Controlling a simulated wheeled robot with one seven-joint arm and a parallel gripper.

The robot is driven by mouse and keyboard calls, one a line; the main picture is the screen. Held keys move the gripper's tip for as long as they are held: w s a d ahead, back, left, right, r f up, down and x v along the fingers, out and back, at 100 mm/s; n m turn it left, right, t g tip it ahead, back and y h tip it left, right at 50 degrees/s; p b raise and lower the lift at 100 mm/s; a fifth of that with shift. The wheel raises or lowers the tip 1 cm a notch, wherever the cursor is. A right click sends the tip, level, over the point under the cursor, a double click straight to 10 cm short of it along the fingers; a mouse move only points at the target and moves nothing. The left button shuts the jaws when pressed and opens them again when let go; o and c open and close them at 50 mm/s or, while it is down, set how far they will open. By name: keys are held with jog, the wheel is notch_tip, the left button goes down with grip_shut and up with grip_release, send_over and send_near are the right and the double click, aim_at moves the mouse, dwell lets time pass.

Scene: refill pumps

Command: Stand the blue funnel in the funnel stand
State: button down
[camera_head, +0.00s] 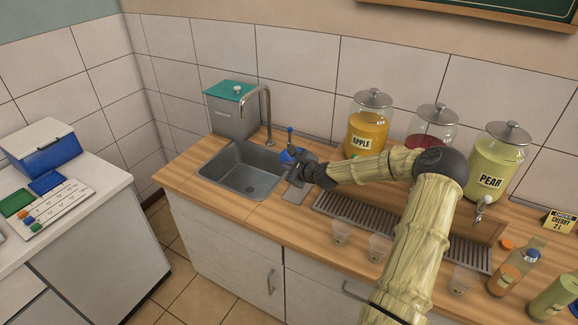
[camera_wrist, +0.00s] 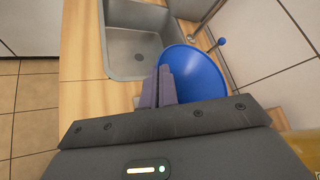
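The blue funnel (camera_head: 290,156) is at the right edge of the sink, at the end of my arm. In the wrist view its wide mouth (camera_wrist: 200,76) faces the camera. My gripper (camera_head: 302,165) has its two fingers (camera_wrist: 163,88) close together at the funnel's rim, and they look shut on it. The funnel stand shows as a thin post with a blue knob (camera_head: 290,130) and a grey base plate (camera_head: 294,193). The knob also shows in the wrist view (camera_wrist: 222,41), just beyond the funnel. The funnel's spout is hidden, so I cannot tell whether it sits in the stand.
The sink (camera_head: 243,170) with its tap (camera_head: 267,115) lies left of the stand. Jars of juice (camera_head: 368,130) stand behind my arm. A drip grate (camera_head: 340,208), clear cups (camera_head: 341,232) and bottles (camera_head: 513,270) are to the right. Wood by the sink's front is clear.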

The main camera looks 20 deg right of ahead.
jog(key=shift+f, duration=0.25)
jog(key=shift+s+f+b, duration=0.1)
jog(key=shift+f+b, duration=0.1)
jog(key=shift+b, duration=0.1)
jog(key=shift+f, duration=0.1)
jog(key=shift+a+f+b, duration=0.15)
jog(key=shift+f+b, duration=0.15)
jog(key=shift+f, duration=0.35)
